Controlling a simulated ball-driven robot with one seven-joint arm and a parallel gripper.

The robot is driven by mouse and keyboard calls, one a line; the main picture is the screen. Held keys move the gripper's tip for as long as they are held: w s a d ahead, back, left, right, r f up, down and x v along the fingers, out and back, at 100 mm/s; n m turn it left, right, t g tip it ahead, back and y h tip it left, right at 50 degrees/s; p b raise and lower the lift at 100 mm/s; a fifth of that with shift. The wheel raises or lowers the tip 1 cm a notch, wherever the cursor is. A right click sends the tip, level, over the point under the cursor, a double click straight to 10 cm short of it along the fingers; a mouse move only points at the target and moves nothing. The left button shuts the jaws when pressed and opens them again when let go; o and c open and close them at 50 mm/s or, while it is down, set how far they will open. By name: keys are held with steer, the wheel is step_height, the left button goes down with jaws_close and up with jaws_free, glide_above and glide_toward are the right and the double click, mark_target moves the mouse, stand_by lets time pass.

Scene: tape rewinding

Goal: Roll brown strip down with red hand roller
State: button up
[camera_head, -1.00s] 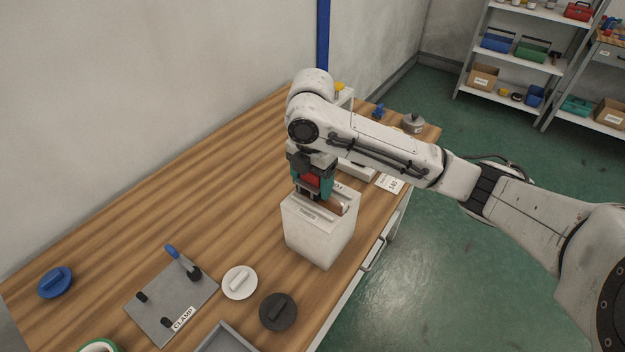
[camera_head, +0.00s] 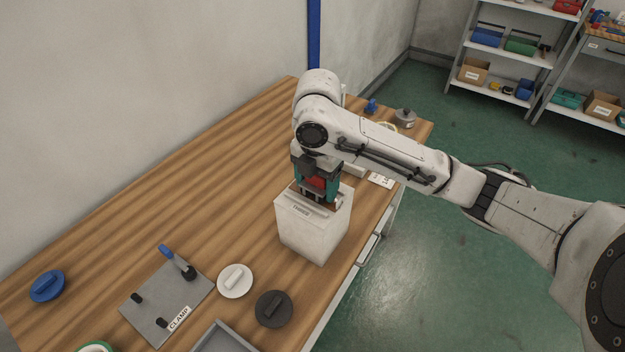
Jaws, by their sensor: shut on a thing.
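My gripper (camera_head: 317,194) has teal fingers and points down at the top of a white block-like box (camera_head: 310,235). It is shut on the red hand roller (camera_head: 317,182), whose red part shows between the fingers. The roller's lower end is hidden by the fingers and the box's front edge. A small brown piece (camera_head: 331,204), perhaps part of the brown strip, shows at the box top beside the fingers. I cannot tell whether the roller touches it.
A grey clamp plate (camera_head: 150,310) with a blue-handled lever lies at the front left. White (camera_head: 235,281), dark (camera_head: 273,309) and blue (camera_head: 47,286) knobbed discs lie nearby. A grey tray (camera_head: 225,340) is at the front edge. The wooden table (camera_head: 190,190) is clear left of the box.

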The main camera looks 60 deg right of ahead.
steer(key=shift+s, duration=0.15)
step_height(320, 180, up, 8)
steer(key=p, duration=0.7)
stand_by(0.4)
steer(key=shift+f, duration=0.1)
stand_by(0.4)
